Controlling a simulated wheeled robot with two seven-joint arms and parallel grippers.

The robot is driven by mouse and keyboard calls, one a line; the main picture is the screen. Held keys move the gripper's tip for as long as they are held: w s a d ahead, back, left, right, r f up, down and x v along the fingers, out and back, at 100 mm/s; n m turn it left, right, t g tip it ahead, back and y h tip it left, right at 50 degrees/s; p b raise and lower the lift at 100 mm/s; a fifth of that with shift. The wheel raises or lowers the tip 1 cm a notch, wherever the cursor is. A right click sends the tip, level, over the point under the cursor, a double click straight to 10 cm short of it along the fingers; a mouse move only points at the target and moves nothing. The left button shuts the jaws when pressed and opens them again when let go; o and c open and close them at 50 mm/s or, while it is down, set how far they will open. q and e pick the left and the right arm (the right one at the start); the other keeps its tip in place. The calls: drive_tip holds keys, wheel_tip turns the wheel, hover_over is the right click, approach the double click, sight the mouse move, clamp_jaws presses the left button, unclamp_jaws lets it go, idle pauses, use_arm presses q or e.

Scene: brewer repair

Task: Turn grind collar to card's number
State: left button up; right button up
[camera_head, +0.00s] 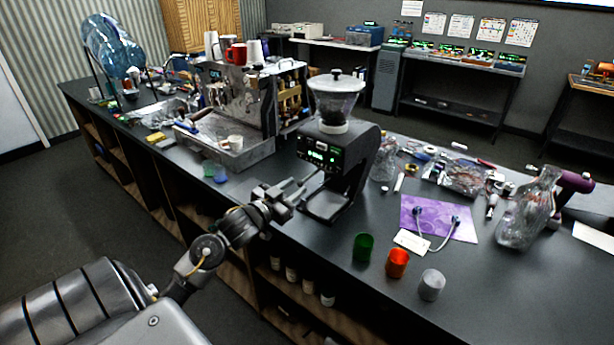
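The coffee grinder (358,165) stands on the dark counter, with a clear hopper (335,97) on top and a lit green display on its front. A pale collar (333,127) sits around the hopper's base; any marks on it are too small to read. A small white card (411,241) lies on the counter at the front left edge of a purple mat; its number is not readable. My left gripper (312,183) is in front of the grinder, below the display and well below the collar. Its fingers look apart, with nothing seen between them. My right gripper is not in view.
An espresso machine (236,108) stands left of the grinder. Green (363,247), orange (397,263) and grey (432,285) cups stand near the front edge. A clear jug-like vessel (527,210) and scattered small items lie to the right. The front right counter is clear.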

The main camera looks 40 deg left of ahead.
sight(303, 182)
use_arm(q)
drive_tip(key=w+p, duration=0.1)
drive_tip(key=w, duration=0.5)
drive_tip(key=shift+w, duration=0.15)
clamp_jaws()
